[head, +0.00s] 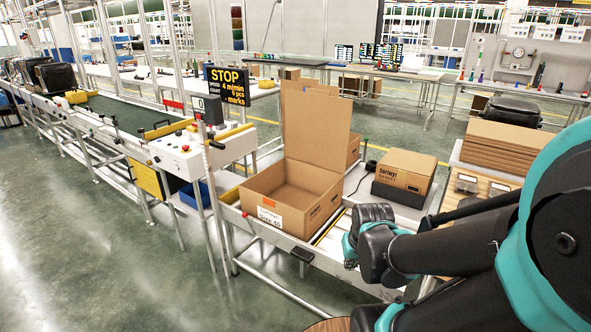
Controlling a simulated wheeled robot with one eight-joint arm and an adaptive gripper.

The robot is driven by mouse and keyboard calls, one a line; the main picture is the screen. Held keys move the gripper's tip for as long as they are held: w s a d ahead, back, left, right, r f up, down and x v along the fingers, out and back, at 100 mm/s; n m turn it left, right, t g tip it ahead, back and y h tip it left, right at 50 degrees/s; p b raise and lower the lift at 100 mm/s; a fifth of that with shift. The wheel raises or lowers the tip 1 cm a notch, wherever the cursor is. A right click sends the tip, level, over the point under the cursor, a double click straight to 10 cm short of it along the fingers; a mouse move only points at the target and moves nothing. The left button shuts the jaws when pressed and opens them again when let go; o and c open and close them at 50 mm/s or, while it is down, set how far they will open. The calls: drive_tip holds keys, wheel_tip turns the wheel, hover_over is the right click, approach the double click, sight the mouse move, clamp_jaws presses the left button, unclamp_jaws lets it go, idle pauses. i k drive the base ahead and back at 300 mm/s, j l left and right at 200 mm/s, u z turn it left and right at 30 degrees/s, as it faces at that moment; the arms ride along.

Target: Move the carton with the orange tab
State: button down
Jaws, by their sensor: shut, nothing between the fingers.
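An open brown carton (322,207) stands on the near end of the roller conveyor, with a tall flap (316,132) raised at its back. The inside that I can see looks empty. My arm reaches in from the right and its black and teal links are to the right of the carton, apart from it in the picture. My gripper itself does not show.
A closed carton (406,171) sits on a dark platform right of the open one. A black STOP sign (228,86) and a control box (183,160) stand left. Flattened cardboard (497,148) is stacked at right. The green floor (110,260) at front left is clear.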

sight(296, 198)
drive_tip(key=i+j+u, duration=0.2)
drive_tip(key=i+j, duration=0.4)
drive_tip(key=i+j+u, duration=0.2)
drive_tip(key=i+j, duration=0.4)
drive_tip(key=i+l, duration=0.05)
